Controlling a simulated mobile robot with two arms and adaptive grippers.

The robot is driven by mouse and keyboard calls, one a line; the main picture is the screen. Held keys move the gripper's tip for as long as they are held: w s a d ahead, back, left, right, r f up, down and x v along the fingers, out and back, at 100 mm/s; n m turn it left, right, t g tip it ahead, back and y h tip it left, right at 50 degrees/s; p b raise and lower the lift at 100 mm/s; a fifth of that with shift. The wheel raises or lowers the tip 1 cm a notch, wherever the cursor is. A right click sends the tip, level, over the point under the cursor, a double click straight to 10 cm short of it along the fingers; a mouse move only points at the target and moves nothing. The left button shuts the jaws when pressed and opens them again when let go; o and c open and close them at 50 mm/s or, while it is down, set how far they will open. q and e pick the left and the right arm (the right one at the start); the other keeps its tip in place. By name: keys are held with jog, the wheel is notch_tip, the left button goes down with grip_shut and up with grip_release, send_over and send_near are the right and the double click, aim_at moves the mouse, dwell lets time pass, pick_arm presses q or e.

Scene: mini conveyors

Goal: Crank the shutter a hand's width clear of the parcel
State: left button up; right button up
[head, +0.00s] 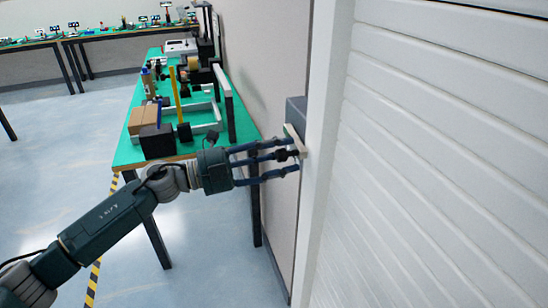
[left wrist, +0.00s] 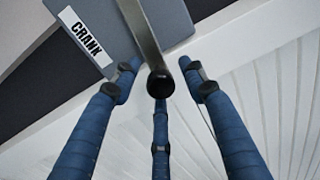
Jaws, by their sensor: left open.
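The white slatted shutter (head: 430,150) fills the right of the head view; its lower edge is out of frame. Beside its frame is a grey crank box (head: 296,112), labelled CRANK in the left wrist view (left wrist: 125,30). A pale metal crank arm (head: 295,138) stands out from it, ending in a dark knob (left wrist: 160,82). My left gripper (head: 290,156) is open, its blue fingers spread around the knob; whether they touch it I cannot tell. No parcel shows at the shutter. My right gripper is not in view.
A green-topped table (head: 131,150) stands behind my left arm, with a brown box (head: 143,118), a black box (head: 157,141) and other gear on it. More benches (head: 95,33) stand far back. Yellow-black floor tape (head: 93,280) runs along open floor.

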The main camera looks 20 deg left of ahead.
pick_arm(q)
jog(key=v, duration=1.2)
jog(key=shift+f, duration=0.15)
